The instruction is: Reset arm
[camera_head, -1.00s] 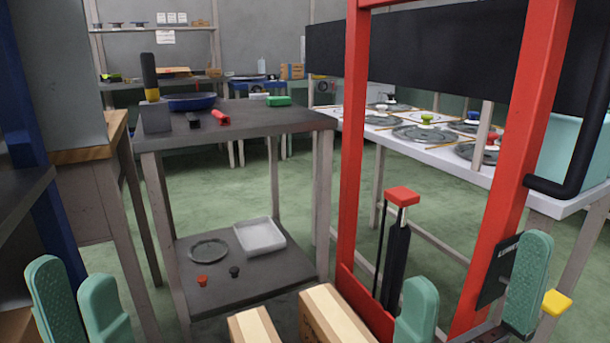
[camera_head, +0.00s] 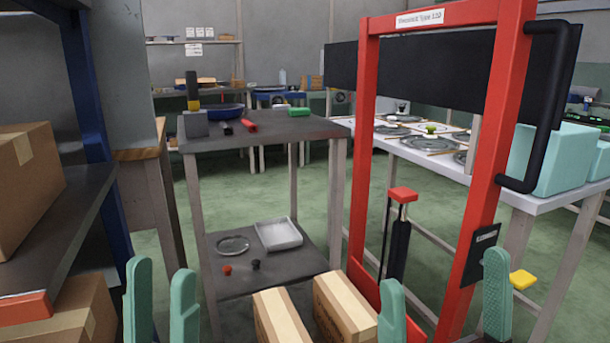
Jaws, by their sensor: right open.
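My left gripper (camera_head: 161,306) shows two teal fingers at the bottom left of the head view. They stand apart with nothing between them. My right gripper (camera_head: 438,300) shows two teal fingers at the bottom right. They are wide apart and empty, in front of the lower part of the red frame (camera_head: 487,190). The rest of both arms is out of the picture.
Cardboard boxes (camera_head: 345,305) stand low between my grippers. A shelf (camera_head: 75,210) with boxes is close at left. A white table (camera_head: 545,199) is at right.

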